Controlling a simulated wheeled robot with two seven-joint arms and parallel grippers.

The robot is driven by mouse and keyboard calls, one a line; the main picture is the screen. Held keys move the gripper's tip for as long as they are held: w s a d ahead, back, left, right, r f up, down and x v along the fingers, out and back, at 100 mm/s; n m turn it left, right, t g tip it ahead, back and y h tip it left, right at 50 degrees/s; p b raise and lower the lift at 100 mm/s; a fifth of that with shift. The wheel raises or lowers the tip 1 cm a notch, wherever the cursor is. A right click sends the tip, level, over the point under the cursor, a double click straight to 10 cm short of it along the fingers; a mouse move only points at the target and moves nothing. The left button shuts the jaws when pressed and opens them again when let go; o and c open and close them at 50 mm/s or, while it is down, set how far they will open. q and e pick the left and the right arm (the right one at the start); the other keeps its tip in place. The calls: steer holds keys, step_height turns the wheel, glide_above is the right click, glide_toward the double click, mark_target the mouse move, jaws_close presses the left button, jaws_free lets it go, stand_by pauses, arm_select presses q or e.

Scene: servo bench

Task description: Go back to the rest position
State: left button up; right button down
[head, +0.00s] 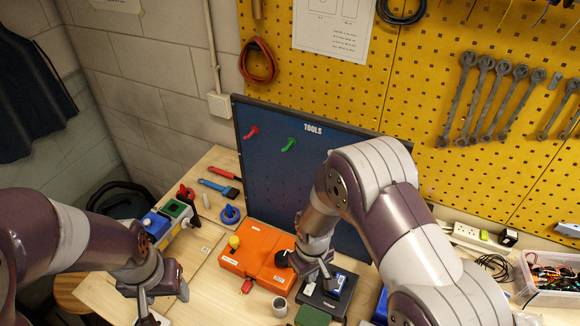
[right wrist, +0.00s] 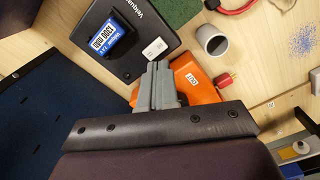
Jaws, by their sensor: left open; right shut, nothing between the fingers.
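My right gripper (head: 326,282) is above the bench in front of the blue TOOLS board. In the right wrist view its fingers (right wrist: 158,84) are together with nothing between them. They overlap the view of an orange box (right wrist: 196,82) and a black device (right wrist: 140,30) with a blue servo-like block (right wrist: 108,38) on it. Whether they touch anything cannot be told. My left gripper (head: 148,308) is low at the left, over the front of the bench. It is open, and nothing shows in it.
The orange box (head: 255,250) has a yellow button. A grey cup (head: 279,306) and green mat (head: 312,316) lie near the front. The TOOLS board (head: 285,165) stands behind. A bin of small parts (head: 550,280) is at the right. Wood between the arms is partly clear.

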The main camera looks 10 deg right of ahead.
steer(key=s+d+r+m+t+b, duration=0.1)
steer(key=s+d+r+m+b, duration=0.4)
steer(key=s+d+r+b, duration=0.1)
steer(key=s+d+b, duration=0.1)
steer(key=s+b, duration=0.1)
steer(key=b, duration=0.1)
steer(key=shift+s+r, duration=0.25)
steer(key=shift+r, duration=0.1)
steer(key=shift+s+d, duration=0.1)
steer(key=shift+s, duration=0.05)
steer(key=w+a+n, duration=0.3)
steer(key=w+n, duration=0.2)
steer(key=w+a+n+g+b, duration=0.1)
steer(key=w+a+n, duration=0.2)
steer(key=w+n, duration=0.2)
steer(key=shift+w+r+n, duration=0.25)
steer(key=shift+w+n, duration=0.05)
steer(key=shift+n, duration=0.2)
